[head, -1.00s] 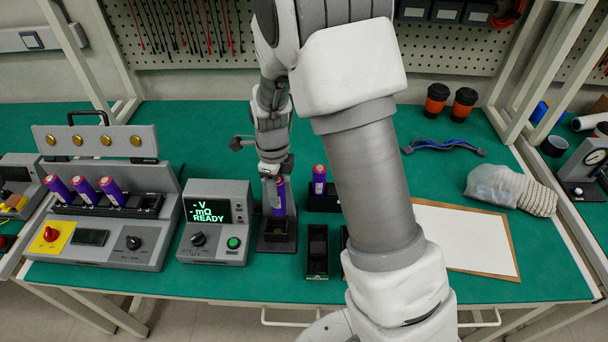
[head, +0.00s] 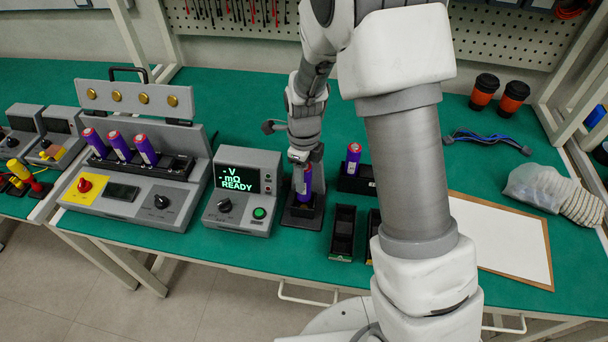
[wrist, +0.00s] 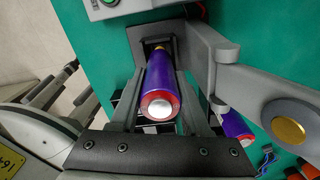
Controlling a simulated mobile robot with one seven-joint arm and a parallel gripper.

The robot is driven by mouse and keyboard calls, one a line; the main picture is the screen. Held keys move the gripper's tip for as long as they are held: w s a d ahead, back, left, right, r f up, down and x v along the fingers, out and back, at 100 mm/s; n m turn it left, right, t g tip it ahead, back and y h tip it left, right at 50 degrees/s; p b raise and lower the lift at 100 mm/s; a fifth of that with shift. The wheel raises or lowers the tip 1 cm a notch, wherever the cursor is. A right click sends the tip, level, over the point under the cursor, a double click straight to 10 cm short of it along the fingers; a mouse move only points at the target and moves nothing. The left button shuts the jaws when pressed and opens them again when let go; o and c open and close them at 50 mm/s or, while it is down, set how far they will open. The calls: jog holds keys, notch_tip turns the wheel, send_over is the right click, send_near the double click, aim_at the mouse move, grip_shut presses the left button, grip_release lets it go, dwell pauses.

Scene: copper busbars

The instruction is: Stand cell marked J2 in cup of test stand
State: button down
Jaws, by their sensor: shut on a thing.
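My gripper (head: 304,164) is shut on a purple cell with a red end (head: 304,182). In the wrist view the cell (wrist: 161,85) lies between the two fingers, its red-rimmed end with a silver disc facing the camera. The cell is upright, its lower end at the dark cup (wrist: 158,45) of the test stand (head: 301,215). Whether it rests on the cup's floor I cannot tell. No J2 mark is readable. The stand's grey swing arm with a brass disc (wrist: 289,129) is beside the gripper in the wrist view.
A meter (head: 238,196) reading READY stands left of the test stand. Further left, several purple cells stand in a rack (head: 175,166). Another cell (head: 353,158) stands in a black holder to the right. Black trays (head: 342,233) lie in front. My arm hides part of the table.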

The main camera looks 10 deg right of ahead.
jog(key=shift+f+b, duration=1.05)
jog(key=shift+f, duration=0.45)
jog(key=shift+f, duration=0.2)
jog(key=shift+f, duration=0.35)
jog(key=shift+f+b, duration=0.2)
jog(key=shift+b, duration=0.15)
jog(key=shift+c, duration=1.5)
grip_release()
